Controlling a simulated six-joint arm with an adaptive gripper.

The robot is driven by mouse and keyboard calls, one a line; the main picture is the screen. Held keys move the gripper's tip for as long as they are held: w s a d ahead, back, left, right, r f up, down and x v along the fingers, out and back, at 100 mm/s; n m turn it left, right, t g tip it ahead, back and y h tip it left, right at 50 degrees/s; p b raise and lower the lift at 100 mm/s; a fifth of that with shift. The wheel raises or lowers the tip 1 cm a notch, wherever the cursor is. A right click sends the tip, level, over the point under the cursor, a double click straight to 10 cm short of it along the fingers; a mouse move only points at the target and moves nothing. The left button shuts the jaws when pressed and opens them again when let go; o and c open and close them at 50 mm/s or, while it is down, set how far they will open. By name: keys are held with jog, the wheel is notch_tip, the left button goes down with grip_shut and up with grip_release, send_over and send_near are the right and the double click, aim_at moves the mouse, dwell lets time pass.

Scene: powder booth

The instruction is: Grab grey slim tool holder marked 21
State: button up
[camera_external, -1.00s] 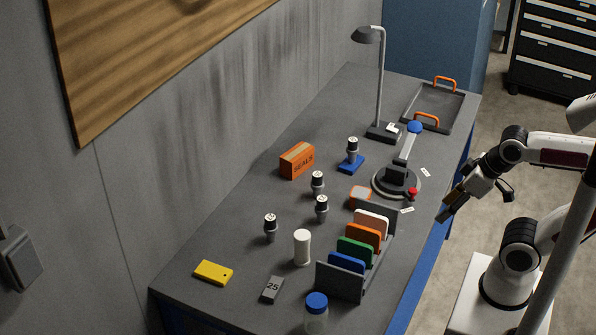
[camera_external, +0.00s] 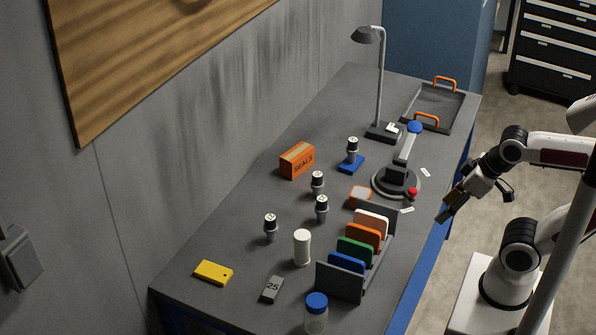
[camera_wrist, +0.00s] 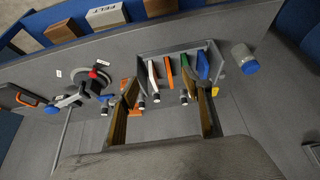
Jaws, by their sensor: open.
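Another holder (camera_external: 352,151) stands on a blue block. Their marks are too small to read, so I cannot tell which is 21. My gripper (camera_external: 453,203) is open and empty, held off the bench's right edge. In the wrist view, my gripper (camera_wrist: 168,98) has its fingers apart, with small holders (camera_wrist: 156,98) showing beyond and between them, partly hidden.
A rack of coloured plates (camera_external: 341,282) stands at the front right, beside a white cylinder (camera_external: 302,247) and a blue-capped jar (camera_external: 316,314). An orange SEALS box (camera_external: 297,160), round fixture (camera_external: 397,184), lamp (camera_external: 380,90) and tray (camera_external: 452,122) are farther back.

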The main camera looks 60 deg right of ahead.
jog(key=w+d+n+t+h, duration=0.1)
jog(key=w+d+t, duration=0.1)
jog(key=w+d, duration=0.5)
jog(key=w+d+n+t+h, duration=0.1)
jog(key=w+d, duration=0.2)
jog(key=w, duration=0.9)
jog(key=w+d+n+t+h, duration=0.1)
jog(key=w+d+t, duration=0.1)
jog(key=w+d, duration=0.5)
jog(key=w+a+f+y, duration=0.1)
jog(key=w+f, duration=0.3)
jog(key=w, duration=0.2)
jog(key=n+y, duration=0.4)
jog(key=y, duration=0.5)
send_near(322, 210)
jog(key=w+d+f, duration=0.2)
jog(key=w, duration=0.1)
jog(key=shift+w+f, duration=0.1)
jog(key=shift+f, duration=0.3)
jog(key=shift+s+a+f+y, duration=0.25)
jog(key=shift+y, duration=0.25)
